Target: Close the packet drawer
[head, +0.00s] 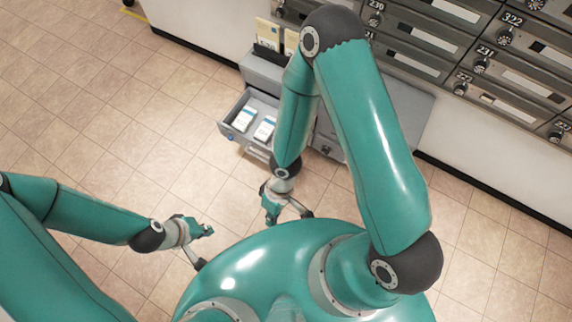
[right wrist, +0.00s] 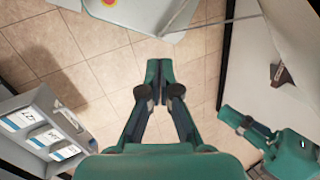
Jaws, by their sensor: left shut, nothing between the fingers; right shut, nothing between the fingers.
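The packet drawer (head: 243,143) is pulled out of a low grey cabinet in the head view, with white-and-blue packets lying inside. The drawer (right wrist: 14,105) also shows at the left edge of the right wrist view, with several packets in it. My right gripper (head: 288,216) is in front of the drawer and to its lower right, apart from it. In the right wrist view my right gripper (right wrist: 158,66) has its fingertips together over bare floor, holding nothing. My left gripper (head: 203,248) is shut and empty, lower left of the right one, well away from the drawer.
The grey cabinet (head: 262,72) stands against a wall of numbered mailboxes (head: 415,55), with card or envelope holders on top. My right arm hides part of the cabinet. Open tiled floor (head: 120,110) lies left of the drawer and in front of it.

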